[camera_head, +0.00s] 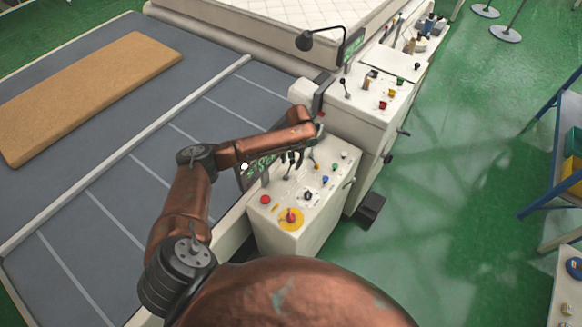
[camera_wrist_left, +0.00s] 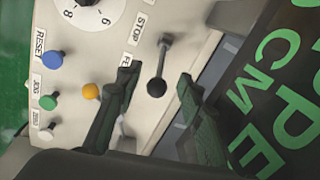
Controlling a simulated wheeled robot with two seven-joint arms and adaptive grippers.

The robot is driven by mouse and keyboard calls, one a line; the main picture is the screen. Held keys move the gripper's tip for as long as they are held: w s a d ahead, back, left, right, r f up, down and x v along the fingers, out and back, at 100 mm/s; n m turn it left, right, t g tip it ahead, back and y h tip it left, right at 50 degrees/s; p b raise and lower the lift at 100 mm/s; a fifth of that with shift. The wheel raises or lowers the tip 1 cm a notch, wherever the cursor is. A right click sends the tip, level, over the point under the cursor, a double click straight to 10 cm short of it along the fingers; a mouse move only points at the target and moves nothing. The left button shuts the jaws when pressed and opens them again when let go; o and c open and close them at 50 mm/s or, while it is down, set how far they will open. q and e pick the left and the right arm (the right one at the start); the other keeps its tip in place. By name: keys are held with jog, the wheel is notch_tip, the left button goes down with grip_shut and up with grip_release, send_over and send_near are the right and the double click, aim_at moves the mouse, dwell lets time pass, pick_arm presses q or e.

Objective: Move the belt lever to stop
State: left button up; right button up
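The belt lever is a metal stick with a black ball knob (camera_wrist_left: 157,88) on the cream control panel. Its base sits near the STOP label (camera_wrist_left: 140,22), and the stick leans away from it, toward a partly hidden label starting "FE". My left gripper (camera_wrist_left: 157,76) is open, with one dark finger on each side of the knob and visible gaps. In the head view my left gripper (camera_head: 293,157) is low over the panel's screen side, where the lever is hard to make out. My right gripper is out of view.
The control box (camera_head: 278,237) carries a red button (camera_head: 265,199), a yellow-ringed red stop button (camera_head: 291,216) and small coloured buttons. A green-lettered screen (camera_wrist_left: 285,95) stands close beside the right finger. A brown mattress slab (camera_head: 90,92) lies on the grey belt.

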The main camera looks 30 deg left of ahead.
pick_arm(q)
jog(key=shift+a+f, duration=0.15)
jog(key=shift+f, duration=1.05)
jog(key=shift+a+f, duration=0.1)
jog(key=shift+f, duration=1.05)
grip_shut()
